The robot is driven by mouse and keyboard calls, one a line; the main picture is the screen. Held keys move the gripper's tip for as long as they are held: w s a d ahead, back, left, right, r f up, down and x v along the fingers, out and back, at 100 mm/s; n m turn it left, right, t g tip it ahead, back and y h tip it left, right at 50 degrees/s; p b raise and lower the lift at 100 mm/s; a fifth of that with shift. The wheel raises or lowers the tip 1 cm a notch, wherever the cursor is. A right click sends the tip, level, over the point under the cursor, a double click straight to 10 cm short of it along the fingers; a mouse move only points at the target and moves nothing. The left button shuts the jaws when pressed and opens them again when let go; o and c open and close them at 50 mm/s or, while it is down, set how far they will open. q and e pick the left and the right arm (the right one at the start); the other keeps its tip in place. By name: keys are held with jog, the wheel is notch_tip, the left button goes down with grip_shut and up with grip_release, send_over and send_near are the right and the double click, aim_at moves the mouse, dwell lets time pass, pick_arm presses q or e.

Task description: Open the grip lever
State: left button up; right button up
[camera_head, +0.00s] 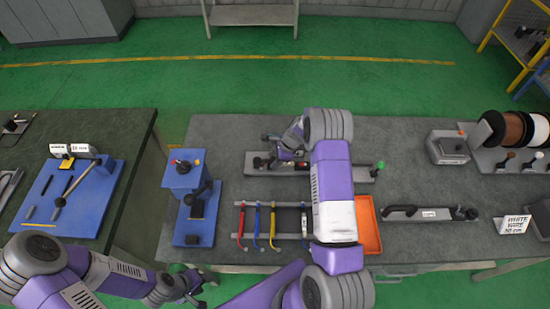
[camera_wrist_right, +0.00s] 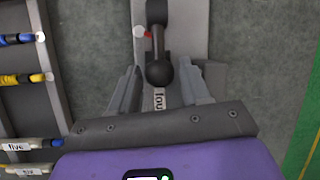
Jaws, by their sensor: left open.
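The black grip lever (camera_wrist_right: 158,45) with a round knob lies on a long grey base plate (camera_head: 235,162) at the back of the grey table. In the right wrist view, its knob is between the spread fingers of my right gripper (camera_wrist_right: 160,78), with gaps on both sides. In the head view, my right gripper (camera_head: 287,146) is over the left part of this plate, and my arm hides much of it. A label is partly readable under the lever. My left gripper (camera_head: 196,284) is open and empty at the table's front edge, away from the lever.
A blue press-like fixture (camera_head: 185,175) stands at the table's left. A rack with coloured handles (camera_head: 256,228) and an orange tray (camera_head: 369,225) lie in front of the plate. Another black-handled bar (camera_head: 430,213) and cable spools (camera_head: 515,130) are to the right.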

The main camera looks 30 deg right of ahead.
aim_at(268, 160)
grip_shut()
jog(key=shift+r, duration=0.1)
jog(key=r+h+p, duration=0.1)
jog(key=p, duration=0.1)
jog(key=a+g+h+p, duration=0.1)
jog(key=p, duration=0.1)
jog(key=shift+w+r, duration=0.2)
jog(key=shift+r, duration=0.2)
jog(key=shift+w+a+r+g+h+p, duration=0.15)
jog(key=shift+r+g+h+p, duration=0.2)
jog(key=shift+g+h, duration=0.3)
jog(key=shift+w+a+h, duration=0.1)
jog(key=shift+a+h, duration=0.05)
jog(key=shift+h, duration=0.2)
jog(key=shift+w+a+r+g+h+b, duration=0.25)
jog(key=shift+a+r+g+h+b, duration=0.2)
jog(key=shift+g+h, duration=0.45)
jog(key=shift+r, duration=0.1)
